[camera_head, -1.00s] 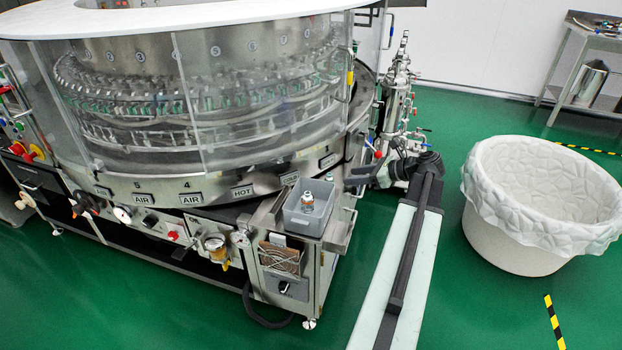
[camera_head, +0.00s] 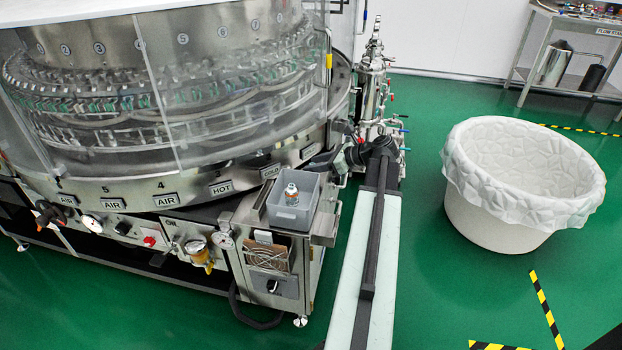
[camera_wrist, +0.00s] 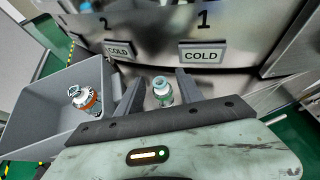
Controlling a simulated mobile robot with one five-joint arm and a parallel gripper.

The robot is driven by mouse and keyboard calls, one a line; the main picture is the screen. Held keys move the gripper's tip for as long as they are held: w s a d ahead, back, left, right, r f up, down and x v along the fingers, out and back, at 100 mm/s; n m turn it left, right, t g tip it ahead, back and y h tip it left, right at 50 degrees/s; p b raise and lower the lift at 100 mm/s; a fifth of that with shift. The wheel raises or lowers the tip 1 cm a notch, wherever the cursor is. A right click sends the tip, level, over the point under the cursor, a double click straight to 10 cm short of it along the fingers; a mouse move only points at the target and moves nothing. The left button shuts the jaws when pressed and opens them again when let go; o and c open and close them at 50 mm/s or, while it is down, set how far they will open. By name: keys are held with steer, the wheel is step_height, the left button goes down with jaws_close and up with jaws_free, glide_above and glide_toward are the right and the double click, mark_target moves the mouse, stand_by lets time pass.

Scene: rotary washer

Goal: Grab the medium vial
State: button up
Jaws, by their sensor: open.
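In the wrist view, a small clear vial with a teal top (camera_wrist: 162,90) stands between the two dark fingers of my gripper (camera_wrist: 159,78). The fingers are open, with a gap on each side of the vial. A second vial with an orange band and pale top (camera_wrist: 85,99) is in the grey bin (camera_wrist: 35,110) to the left. The head view shows the orange-banded vial (camera_head: 292,194) in the grey bin (camera_head: 284,215). My gripper (camera_head: 322,160) is partly seen there, by the bin's back right corner. The teal-topped vial cannot be made out there.
The round washer (camera_head: 150,180) rises behind the bin, with COLD label plates (camera_wrist: 203,52) close beyond the fingers. The bin rests on a steel cabinet (camera_head: 272,265). A white lined tub (camera_head: 500,215) stands on the right.

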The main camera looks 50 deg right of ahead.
steer(key=shift+w+a+f, duration=0.2)
steer(key=shift+w+f, duration=0.15)
steer(key=shift+w, duration=0.2)
jaws_close()
steer(key=shift+r, duration=0.1)
step_height(320, 180, up, 10)
steer(key=p, duration=1)
steer(key=shift+r, duration=0.1)
